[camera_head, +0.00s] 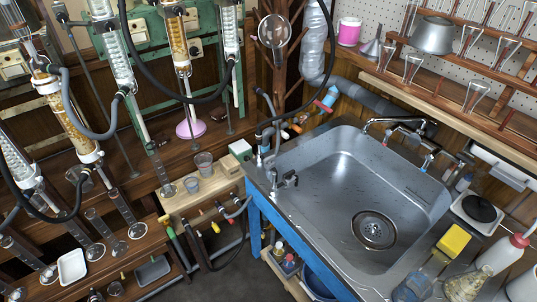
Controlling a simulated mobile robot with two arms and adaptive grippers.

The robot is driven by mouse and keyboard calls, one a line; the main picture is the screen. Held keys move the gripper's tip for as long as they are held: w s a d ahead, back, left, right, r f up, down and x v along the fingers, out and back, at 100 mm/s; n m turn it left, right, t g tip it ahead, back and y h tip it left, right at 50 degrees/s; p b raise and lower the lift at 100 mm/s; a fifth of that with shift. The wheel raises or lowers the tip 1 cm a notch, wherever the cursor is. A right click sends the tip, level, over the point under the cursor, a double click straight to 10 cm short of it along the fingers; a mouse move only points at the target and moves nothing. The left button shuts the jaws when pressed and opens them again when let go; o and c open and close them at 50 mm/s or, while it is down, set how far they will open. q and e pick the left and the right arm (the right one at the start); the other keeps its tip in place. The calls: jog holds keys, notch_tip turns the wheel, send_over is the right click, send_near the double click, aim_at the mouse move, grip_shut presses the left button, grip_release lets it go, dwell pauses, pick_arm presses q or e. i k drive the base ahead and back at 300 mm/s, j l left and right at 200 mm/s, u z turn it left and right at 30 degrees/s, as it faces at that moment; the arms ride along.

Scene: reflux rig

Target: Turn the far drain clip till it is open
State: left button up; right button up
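I cannot tell for sure which part is the far drain clip, or whether any clip is open. Small coloured fittings sit by the hoses behind the sink: a blue and red one (326,103) and an orange one (296,127). More coloured fittings (215,227) hang under the small wooden bench, with a green-handled one (172,238) to their left. Grey hoses (92,131) run from the glass condensers (115,52) at the left. Neither of my grippers shows in the head view.
A steel sink (310,180) on a blue frame fills the middle right. Beakers (204,162) stand on the wooden bench (180,203). Glass cylinders and a white tray (71,267) crowd the lower left. A yellow sponge (453,241) and bottles line the right. Dark floor shows at bottom centre.

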aim_at(268, 160)
jog(key=i+j+z, duration=0.35)
jog(key=i+j, duration=0.2)
jog(key=k+j+z, duration=0.1)
jog(key=z, duration=0.3)
jog(key=k+j+z, duration=0.15)
jog(key=z, duration=0.3)
jog(key=j, duration=0.15)
